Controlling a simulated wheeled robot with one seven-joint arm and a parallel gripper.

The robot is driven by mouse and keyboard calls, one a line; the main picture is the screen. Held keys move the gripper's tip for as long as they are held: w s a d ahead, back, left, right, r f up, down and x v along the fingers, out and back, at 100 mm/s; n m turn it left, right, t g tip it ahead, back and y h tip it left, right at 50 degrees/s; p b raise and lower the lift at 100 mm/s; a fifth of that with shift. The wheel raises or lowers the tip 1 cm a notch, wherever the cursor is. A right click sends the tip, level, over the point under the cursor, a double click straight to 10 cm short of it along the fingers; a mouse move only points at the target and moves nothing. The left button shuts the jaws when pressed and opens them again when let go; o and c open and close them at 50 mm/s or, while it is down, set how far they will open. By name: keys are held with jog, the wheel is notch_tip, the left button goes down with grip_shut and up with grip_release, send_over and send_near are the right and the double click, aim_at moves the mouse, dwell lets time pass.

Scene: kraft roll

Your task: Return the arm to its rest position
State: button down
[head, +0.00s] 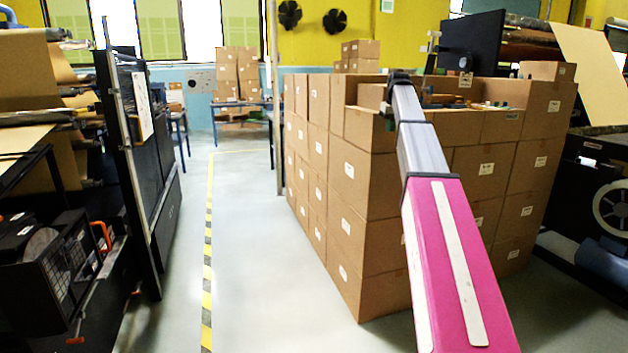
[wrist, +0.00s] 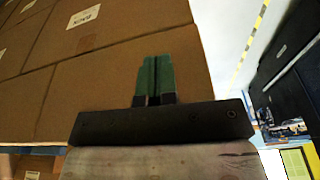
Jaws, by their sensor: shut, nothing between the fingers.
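My arm (head: 447,240), pink and grey, reaches forward from the bottom right of the head view over the stacked boxes. Its far end is by the box tops, and the fingers cannot be made out there. In the wrist view my gripper (wrist: 159,78) shows as two green fingertips pressed together, with nothing between them. Brown cardboard boxes (wrist: 110,75) fill the view behind the fingers. I cannot tell whether the fingers touch them.
A large stack of cardboard boxes (head: 366,240) stands under and around my arm. A dark monitor (head: 473,43) is above it at the back. Black machinery (head: 140,160) lines the left. The grey floor aisle with a yellow-black line (head: 207,270) is clear.

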jog(key=s+a+f, duration=0.2)
jog(key=s+f, duration=0.3)
jog(key=f, duration=0.6)
jog(key=s+a+f+m+g, duration=0.1)
jog(key=s+a+f, duration=0.1)
jog(key=s+f, duration=0.65)
jog(key=s+a+f, duration=0.3)
jog(key=f, duration=1)
jog(key=s+a+f, duration=0.2)
jog(key=s+f, duration=0.7)
jog(key=s, duration=0.3)
jog(key=s+a+f+m+g, duration=0.1)
jog(key=s+a+f, duration=0.1)
jog(key=s+f, duration=0.8)
jog(key=shift+s+f+h, duration=0.3)
jog(key=shift+s, duration=0.75)
